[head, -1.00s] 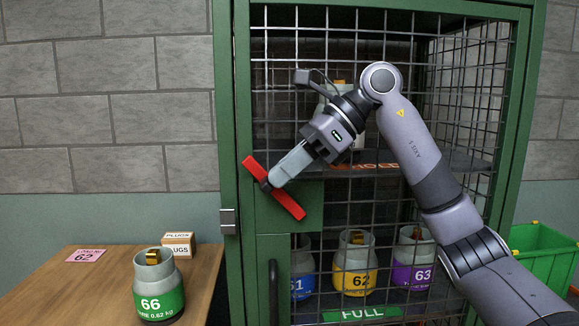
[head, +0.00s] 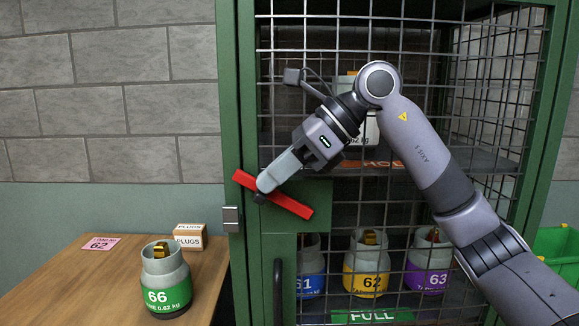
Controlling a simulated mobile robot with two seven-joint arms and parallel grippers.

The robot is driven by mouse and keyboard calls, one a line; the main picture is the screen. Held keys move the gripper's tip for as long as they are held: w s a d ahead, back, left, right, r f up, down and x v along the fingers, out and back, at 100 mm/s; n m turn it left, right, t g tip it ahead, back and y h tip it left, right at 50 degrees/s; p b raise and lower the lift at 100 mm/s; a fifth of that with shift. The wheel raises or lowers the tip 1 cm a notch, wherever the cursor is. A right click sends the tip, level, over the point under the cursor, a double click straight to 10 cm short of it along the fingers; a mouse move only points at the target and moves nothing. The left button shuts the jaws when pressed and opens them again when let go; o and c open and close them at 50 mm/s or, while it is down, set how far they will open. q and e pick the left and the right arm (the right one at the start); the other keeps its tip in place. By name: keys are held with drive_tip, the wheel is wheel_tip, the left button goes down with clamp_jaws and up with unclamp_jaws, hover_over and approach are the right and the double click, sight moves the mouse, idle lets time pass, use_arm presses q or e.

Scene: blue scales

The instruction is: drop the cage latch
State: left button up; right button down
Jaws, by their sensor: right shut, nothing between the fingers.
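The cage latch is a red bar (head: 291,206) on a green plate at the left side of the cage door. It sits tilted, its left end higher than its right end. My right gripper (head: 262,190) is shut, with its fingertips at the middle of the red bar, covering part of it. They look to be touching it, with nothing between them. The green cage (head: 246,120) has a wire mesh door that looks closed. My left gripper is not in view.
Inside the cage stand gas cylinders marked 61 (head: 310,286), 62 (head: 364,284) and 63 (head: 428,280). A wooden table (head: 60,290) at the left bears cylinder 66 (head: 165,297), a box of plugs (head: 190,241) and a pink card (head: 101,243). A green bin (head: 556,252) is at the right.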

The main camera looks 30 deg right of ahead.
sight(253, 191)
drive_tip(key=shift+x, duration=1.45)
drive_tip(key=shift+w+a+f, duration=0.15)
drive_tip(key=shift+a+f, duration=0.1)
drive_tip(key=shift+f, duration=0.25)
drive_tip(key=shift+w+a+f, duration=0.15)
drive_tip(key=shift+a+f, duration=0.15)
drive_tip(key=shift+f, duration=0.2)
drive_tip(key=shift+r+p, duration=0.35)
drive_tip(key=shift+r, duration=0.3)
wheel_tip(253, 191, up, 4)
drive_tip(key=p, duration=0.3)
drive_tip(key=shift+f, duration=0.15)
wheel_tip(253, 191, up, 9)
drive_tip(key=shift+s+d+b, duration=0.1)
drive_tip(key=shift+d+b, duration=0.05)
drive_tip(key=shift+b, duration=0.15)
